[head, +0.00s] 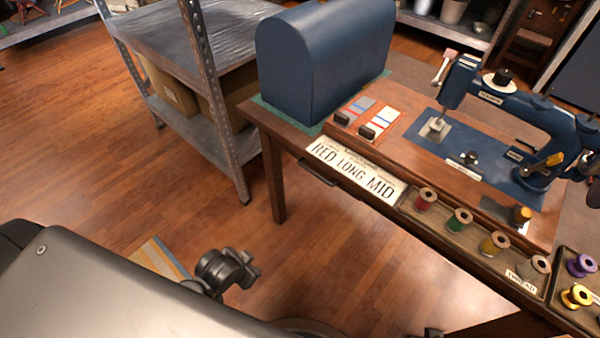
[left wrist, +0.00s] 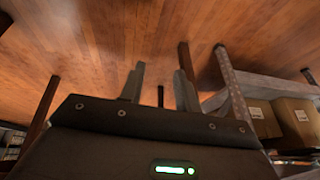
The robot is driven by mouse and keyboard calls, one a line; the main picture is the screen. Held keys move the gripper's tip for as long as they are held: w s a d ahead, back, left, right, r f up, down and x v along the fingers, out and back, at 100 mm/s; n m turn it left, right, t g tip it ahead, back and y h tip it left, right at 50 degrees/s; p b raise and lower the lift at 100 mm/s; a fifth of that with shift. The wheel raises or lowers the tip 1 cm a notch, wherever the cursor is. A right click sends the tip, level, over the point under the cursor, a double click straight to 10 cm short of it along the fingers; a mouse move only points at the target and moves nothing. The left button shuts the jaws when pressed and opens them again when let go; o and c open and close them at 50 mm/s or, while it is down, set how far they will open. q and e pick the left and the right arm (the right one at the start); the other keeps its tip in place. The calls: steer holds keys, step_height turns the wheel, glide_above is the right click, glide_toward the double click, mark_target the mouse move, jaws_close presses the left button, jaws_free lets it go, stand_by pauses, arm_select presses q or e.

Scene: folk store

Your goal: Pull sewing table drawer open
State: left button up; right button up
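The wooden sewing table (head: 270,125) stands at the right of the head view. Its drawer front, with a dark bar handle (head: 319,177), shows under the table's front edge, left of centre. The drawer looks shut, and part of its front is hidden by the sign above it. My left gripper (head: 240,270) is low over the floor, in front of and below the handle, apart from the table. In the left wrist view its two fingers (left wrist: 160,88) stand apart with nothing seen held between them. My right gripper does not show clearly.
A sign reading RED LONG MID (head: 355,170), a blue sewing machine (head: 520,115), a dark blue domed case (head: 325,65) and thread spools (head: 459,220) are on the table. A metal shelf (head: 190,45) stands behind left.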

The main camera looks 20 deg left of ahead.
arm_select(q)
steer(key=w+r+m+t+h, duration=0.2)
steer(key=w+r+m+t, duration=0.4)
steer(key=w, duration=0.4)
steer(key=m+h+p, duration=0.1)
steer(key=m+h, duration=0.8)
steer(key=m, duration=0.7)
glide_toward(313, 173)
steer(key=shift+t, duration=0.3)
steer(key=x, duration=0.7)
steer(key=shift+w+d+f, duration=0.15)
steer(key=shift+d+f, duration=0.15)
steer(key=shift+w+d+f, duration=0.15)
steer(key=shift+w+d, duration=0.35)
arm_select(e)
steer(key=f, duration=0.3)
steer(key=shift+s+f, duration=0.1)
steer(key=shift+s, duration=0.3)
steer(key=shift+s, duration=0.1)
arm_select(q)
steer(key=shift+c, duration=0.3)
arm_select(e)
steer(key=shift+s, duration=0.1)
